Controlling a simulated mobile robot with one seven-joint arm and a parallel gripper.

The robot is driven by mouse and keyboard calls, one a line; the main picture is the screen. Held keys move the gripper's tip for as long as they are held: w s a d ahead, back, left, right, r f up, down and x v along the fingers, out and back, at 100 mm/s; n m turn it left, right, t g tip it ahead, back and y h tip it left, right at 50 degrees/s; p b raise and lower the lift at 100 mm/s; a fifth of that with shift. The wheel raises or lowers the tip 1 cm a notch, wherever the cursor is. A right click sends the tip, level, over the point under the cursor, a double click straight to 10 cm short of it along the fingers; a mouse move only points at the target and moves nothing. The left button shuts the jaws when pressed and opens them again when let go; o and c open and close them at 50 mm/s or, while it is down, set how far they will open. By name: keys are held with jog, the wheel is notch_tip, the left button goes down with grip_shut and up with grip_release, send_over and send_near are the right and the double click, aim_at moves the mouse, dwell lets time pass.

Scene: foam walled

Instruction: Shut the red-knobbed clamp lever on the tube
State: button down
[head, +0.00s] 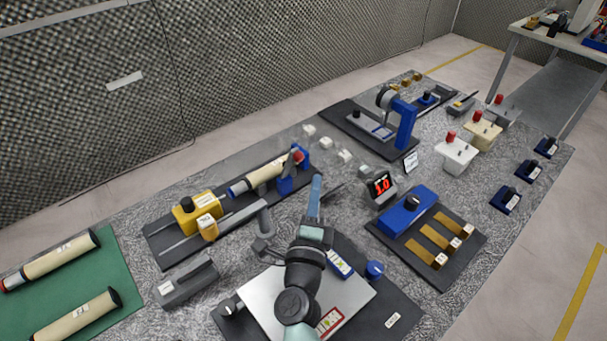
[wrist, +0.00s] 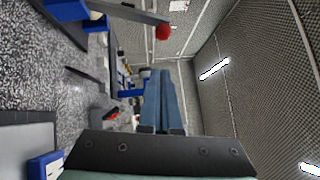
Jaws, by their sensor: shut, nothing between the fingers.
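The cream tube (head: 264,175) with a blue end band lies along a dark rail in the head view. Its blue clamp (head: 286,183) stands at the tube's right end. The clamp's grey lever stands up, with its red knob (head: 298,156) at the top. In the wrist view the grey lever (wrist: 125,12) runs from the blue clamp side to the red knob (wrist: 163,31), which is clear of the fingers. My gripper (head: 316,178) has its blue fingers together, empty, just right of the clamp. The fingers also show shut in the wrist view (wrist: 162,75).
A yellow block (head: 197,207) stands on the same rail to the left. Small white blocks (head: 345,156) and a red-digit display (head: 381,187) are right of my gripper. A blue stand (head: 405,125) is farther back. A foam wall runs behind the bench.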

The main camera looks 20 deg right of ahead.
jog(key=shift+w+a+r, duration=0.15)
jog(key=shift+w, duration=0.5)
jog(key=shift+w+a+r, duration=0.1)
jog(key=shift+w+a, duration=0.1)
jog(key=shift+w, duration=0.5)
jog(key=shift+w+a+r, duration=0.15)
jog(key=shift+w, duration=0.5)
jog(key=shift+r+p, duration=0.15)
jog(key=shift+p, duration=0.4)
